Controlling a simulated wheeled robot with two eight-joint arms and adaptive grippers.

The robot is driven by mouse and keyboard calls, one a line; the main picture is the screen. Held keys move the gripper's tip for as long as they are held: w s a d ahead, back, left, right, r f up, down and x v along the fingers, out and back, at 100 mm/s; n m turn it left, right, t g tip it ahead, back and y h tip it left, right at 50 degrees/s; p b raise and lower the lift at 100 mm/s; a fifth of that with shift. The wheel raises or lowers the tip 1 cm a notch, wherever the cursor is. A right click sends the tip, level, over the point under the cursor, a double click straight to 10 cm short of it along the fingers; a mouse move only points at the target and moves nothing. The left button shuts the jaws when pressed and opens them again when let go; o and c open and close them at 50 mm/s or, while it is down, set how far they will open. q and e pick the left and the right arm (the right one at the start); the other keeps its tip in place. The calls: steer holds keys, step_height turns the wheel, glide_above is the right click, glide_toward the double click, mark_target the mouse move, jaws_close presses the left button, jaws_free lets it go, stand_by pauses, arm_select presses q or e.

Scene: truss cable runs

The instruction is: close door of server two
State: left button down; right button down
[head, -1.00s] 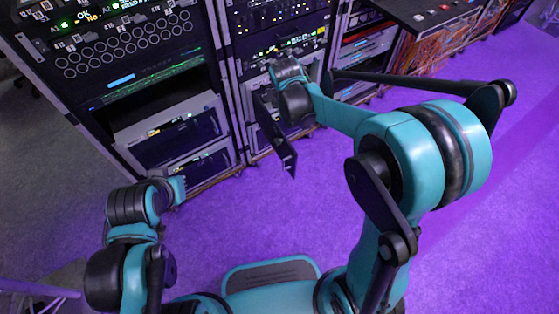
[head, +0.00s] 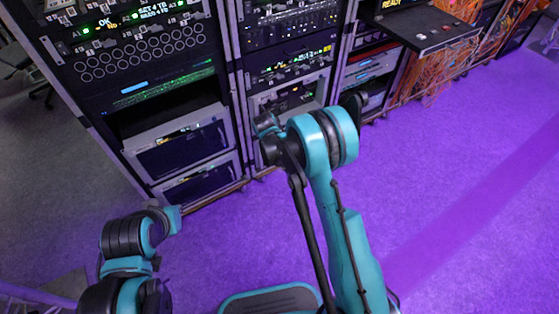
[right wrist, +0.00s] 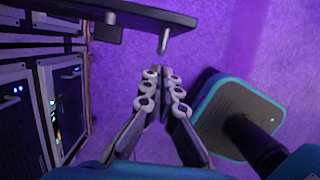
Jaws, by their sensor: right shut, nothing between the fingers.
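In the right wrist view, a dark panel (right wrist: 110,12) with a short grey handle (right wrist: 164,40) stands out from the rack at the top; it looks like a swung-open door. My right gripper (right wrist: 161,80) is shut and empty, its tips apart from the panel, on its handle side. In the head view my right arm hides the gripper and most of the area before the middle rack. The middle rack's lower server bay (head: 290,97) shows partly behind the arm. I cannot read which server is number two. My left gripper is out of view; only its arm shows at lower left.
The left rack holds two dark-fronted servers, upper (head: 185,150) and lower (head: 202,182). A dark shelf (head: 425,32) juts from a rack at upper right, near orange cables (head: 435,75). The purple floor (head: 450,160) is clear.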

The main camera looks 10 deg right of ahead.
mark_target(289, 171)
steer(key=d, duration=0.1)
steer(key=d+f+b, duration=0.1)
steer(key=d, duration=0.1)
steer(key=shift+w+d+f, duration=0.1)
steer(key=shift+w+f, duration=0.2)
steer(key=shift+w, duration=0.1)
steer(key=shift+w+d+r+b, duration=0.15)
steer(key=shift+d+b, duration=0.15)
steer(key=shift+d, duration=0.25)
